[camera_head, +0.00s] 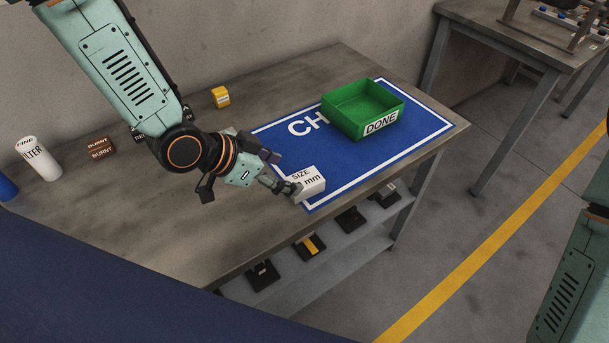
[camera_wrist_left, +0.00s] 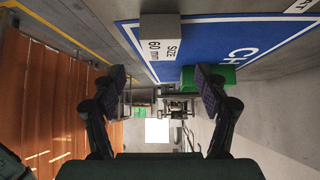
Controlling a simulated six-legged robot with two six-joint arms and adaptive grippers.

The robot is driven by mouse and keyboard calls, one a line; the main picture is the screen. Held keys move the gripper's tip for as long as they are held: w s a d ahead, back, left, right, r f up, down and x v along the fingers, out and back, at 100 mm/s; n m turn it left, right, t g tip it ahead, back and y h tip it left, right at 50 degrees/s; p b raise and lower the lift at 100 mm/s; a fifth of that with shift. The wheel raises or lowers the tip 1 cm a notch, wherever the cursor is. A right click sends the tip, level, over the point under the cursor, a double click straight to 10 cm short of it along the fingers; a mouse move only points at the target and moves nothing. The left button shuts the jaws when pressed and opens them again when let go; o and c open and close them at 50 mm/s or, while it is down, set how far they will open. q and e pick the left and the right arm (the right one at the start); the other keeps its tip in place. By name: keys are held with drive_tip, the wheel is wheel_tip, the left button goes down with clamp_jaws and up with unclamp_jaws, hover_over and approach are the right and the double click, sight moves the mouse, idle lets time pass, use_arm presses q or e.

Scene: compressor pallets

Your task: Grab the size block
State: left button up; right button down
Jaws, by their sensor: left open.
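The size block (camera_head: 310,180) is a white box marked "SIZE" and "mm", resting on the front left part of the blue mat (camera_head: 345,171). In the left wrist view the block (camera_wrist_left: 161,38) reads "SIZE 60 mm" and lies above the fingertips in the picture, across from the gap between them. My left gripper (camera_head: 281,172) is open and empty, just left of the block; one finger overlaps the block's left edge in the head view. I cannot tell whether it touches. Both spread fingers (camera_wrist_left: 163,80) show in the left wrist view. My right gripper is out of view.
A green bin (camera_head: 345,123) labelled "DONE" stands on the mat behind the block. A yellow box (camera_head: 220,97), brown "BURNT" boxes (camera_head: 101,147) and a white filter can (camera_head: 38,158) stand on the table (camera_head: 150,225). Dark items lie on a lower shelf (camera_head: 328,262).

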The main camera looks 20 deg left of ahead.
sight(304, 179)
use_arm(q)
drive_tip(key=shift+w+d+f, duration=0.15)
drive_tip(key=shift+w+f, duration=0.45)
drive_tip(key=shift+f, duration=0.25)
drive_tip(key=shift+d+f+b, duration=0.15)
drive_tip(key=shift+d+b, duration=0.15)
drive_tip(key=shift+s+d, duration=0.15)
drive_tip(key=shift+d, duration=0.25)
drive_tip(key=x, duration=0.2)
drive_tip(key=a+b+x, duration=0.1)
drive_tip(key=x, duration=0.1)
drive_tip(key=shift+w+d+f, duration=0.25)
drive_tip(key=shift+w+f, duration=0.15)
drive_tip(key=shift+w+d+f, duration=0.15)
drive_tip(key=shift+d, duration=0.15)
drive_tip(key=shift+r, duration=0.2)
drive_tip(key=shift+f, duration=0.15)
drive_tip(key=c, duration=1.3)
drive_tip(key=shift+c, duration=0.2)
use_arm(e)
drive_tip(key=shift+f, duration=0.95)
